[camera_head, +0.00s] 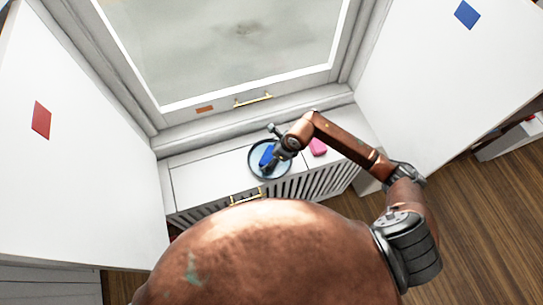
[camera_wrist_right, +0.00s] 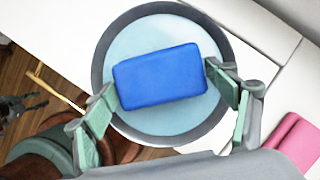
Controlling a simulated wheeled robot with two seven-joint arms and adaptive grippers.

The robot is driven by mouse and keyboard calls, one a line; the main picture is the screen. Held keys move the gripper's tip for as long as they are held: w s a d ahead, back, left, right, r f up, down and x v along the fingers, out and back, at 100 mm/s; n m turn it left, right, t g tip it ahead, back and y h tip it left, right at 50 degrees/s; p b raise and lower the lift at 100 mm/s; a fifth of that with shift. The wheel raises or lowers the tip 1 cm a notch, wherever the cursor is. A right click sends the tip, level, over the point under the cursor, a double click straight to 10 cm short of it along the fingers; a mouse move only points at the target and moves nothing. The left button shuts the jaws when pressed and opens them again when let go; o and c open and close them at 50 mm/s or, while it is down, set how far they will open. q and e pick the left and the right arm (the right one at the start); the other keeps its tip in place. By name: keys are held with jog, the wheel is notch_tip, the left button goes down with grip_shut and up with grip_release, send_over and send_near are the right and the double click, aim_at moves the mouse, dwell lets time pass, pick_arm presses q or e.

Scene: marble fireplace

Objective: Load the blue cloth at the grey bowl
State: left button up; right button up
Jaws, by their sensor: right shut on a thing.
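The grey bowl (camera_head: 251,156) stands on the white cabinet top below the window; its dark grey rim (camera_wrist_right: 98,65) and pale blue inside show in the right wrist view. The blue cloth (camera_head: 266,155) is a flat blue block; in the right wrist view the cloth (camera_wrist_right: 160,75) lies over the bowl's inside, within the rim. My right gripper (camera_head: 274,158) is at the bowl, shut on the cloth, with green-padded fingers (camera_wrist_right: 162,82) on both sides of it. Whether the cloth touches the bowl's bottom is unclear. A small dark gripper, apparently my left (camera_wrist_right: 22,105), shows at the wrist view's left edge.
A pink block (camera_head: 318,147) lies right of the bowl on the cabinet top, also in the wrist view (camera_wrist_right: 294,140). A brass handle (camera_head: 245,198) is on the cabinet front. The window (camera_head: 225,45) rises behind. Cabinet top left of the bowl is clear.

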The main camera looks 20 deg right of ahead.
jog(key=shift+f+b, duration=0.4)
jog(key=shift+f, duration=0.15)
dwell(1.2)
jog(key=shift+r, duration=0.1)
jog(key=shift+r+p, duration=2.3)
jog(key=shift+r, duration=1.25)
jog(key=shift+f, duration=0.1)
